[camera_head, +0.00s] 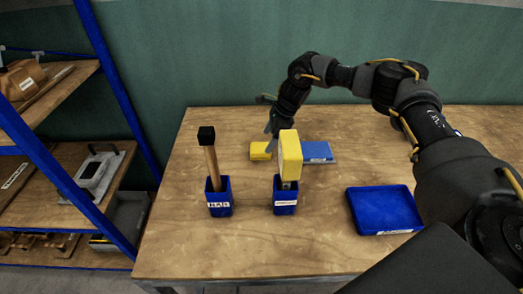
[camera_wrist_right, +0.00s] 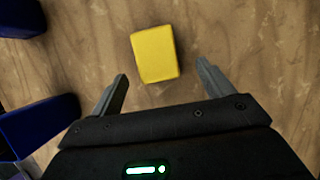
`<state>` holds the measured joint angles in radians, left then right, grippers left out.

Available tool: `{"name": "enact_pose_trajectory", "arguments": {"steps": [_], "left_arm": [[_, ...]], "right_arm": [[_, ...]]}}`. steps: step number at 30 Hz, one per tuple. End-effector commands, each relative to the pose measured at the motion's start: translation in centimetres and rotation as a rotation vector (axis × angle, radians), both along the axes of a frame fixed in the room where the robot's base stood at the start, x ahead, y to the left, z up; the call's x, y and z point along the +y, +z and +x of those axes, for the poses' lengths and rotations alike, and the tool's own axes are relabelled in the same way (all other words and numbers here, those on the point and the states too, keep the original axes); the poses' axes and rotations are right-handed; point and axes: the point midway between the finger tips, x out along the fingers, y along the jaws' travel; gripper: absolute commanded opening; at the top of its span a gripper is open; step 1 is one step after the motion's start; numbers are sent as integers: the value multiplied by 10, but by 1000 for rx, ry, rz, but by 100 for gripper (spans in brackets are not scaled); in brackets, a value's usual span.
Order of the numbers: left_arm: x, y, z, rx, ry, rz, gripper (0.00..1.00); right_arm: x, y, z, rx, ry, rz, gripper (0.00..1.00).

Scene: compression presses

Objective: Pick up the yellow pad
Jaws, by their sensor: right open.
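The yellow pad (camera_head: 258,151) lies flat on the wooden table, behind the two blue holders. In the right wrist view the yellow pad (camera_wrist_right: 155,54) lies just beyond and between the fingertips, slightly rotated, with bare wood around it. My right gripper (camera_head: 272,126) hangs over the pad, partly hidden behind a yellow-topped tool. In the wrist view the right gripper (camera_wrist_right: 162,72) is open, with a finger on each side and nothing held. My left gripper does not show.
A black-headed hammer (camera_head: 209,155) stands in a blue holder (camera_head: 219,196). A yellow-topped tool (camera_head: 290,155) stands in another blue holder (camera_head: 286,196). A flat blue block (camera_head: 318,152) lies right of the pad. An empty blue tray (camera_head: 385,210) is front right. Shelves (camera_head: 75,140) stand left.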

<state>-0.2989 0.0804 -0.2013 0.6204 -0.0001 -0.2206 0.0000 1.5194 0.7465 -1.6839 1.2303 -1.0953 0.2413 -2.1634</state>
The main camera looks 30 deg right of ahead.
Motion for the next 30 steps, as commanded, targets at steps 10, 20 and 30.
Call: {"name": "enact_pose_trajectory", "arguments": {"steps": [10, 20, 30], "left_arm": [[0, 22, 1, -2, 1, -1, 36], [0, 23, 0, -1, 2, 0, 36], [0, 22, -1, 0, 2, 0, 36]], "right_arm": [[21, -37, 5, 2, 0, 0, 80], [23, -46, 6, 0, 0, 0, 80], [23, -46, 6, 0, 0, 0, 37]]}}
